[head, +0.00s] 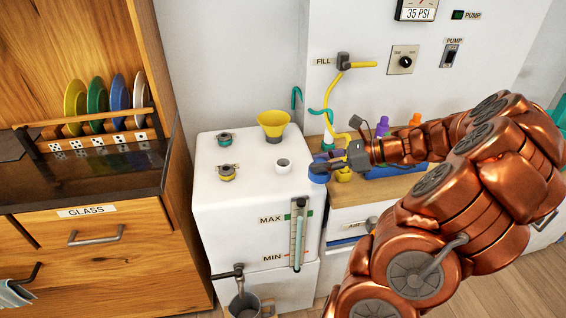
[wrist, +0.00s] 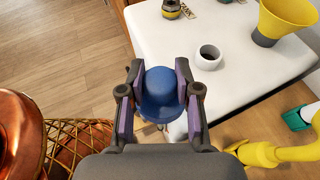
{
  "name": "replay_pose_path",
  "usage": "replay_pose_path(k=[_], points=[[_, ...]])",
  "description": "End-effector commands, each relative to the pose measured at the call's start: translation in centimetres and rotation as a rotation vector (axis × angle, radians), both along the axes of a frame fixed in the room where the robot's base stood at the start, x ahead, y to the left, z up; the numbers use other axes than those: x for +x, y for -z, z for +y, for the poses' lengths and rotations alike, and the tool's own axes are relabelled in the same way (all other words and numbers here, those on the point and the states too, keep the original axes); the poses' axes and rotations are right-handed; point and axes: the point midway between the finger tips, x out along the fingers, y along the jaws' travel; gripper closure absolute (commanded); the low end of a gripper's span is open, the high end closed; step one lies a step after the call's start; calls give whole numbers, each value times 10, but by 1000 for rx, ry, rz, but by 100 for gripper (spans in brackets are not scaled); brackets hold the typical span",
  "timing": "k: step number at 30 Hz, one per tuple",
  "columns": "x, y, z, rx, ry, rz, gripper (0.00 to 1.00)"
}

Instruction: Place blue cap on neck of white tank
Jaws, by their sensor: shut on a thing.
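The white tank (head: 240,208) stands left of my arm in the head view. Its neck (head: 282,166) is a short white ring with a dark opening on the tank top. The neck also shows in the wrist view (wrist: 208,56), ahead and to the right of my gripper. My gripper (head: 322,172) is shut on the blue cap (head: 319,177), just right of the tank's right edge. In the wrist view the blue cap (wrist: 160,95) sits between the two purple-padded fingers, apart from the neck.
A yellow funnel (head: 273,125) and two small fittings (head: 226,171) stand on the tank top near the neck. A yellow fill hose (head: 332,95), purple and orange bottles (head: 382,126) and a wooden shelf surface (head: 372,188) are close to my gripper on the right.

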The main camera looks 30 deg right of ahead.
Motion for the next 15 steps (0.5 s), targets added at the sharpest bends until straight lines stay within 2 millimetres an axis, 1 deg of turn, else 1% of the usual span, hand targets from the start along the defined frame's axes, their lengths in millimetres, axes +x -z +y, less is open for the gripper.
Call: replay_pose_path(k=[2, 5, 8, 15], points=[[-3, 0, 0, -1, -4, 0, 100], [5, -1, 1, 0, -7, -1, 100], [23, 0, 3, 0, -10, 0, 100], [74, 6, 8, 0, -9, 3, 100]])
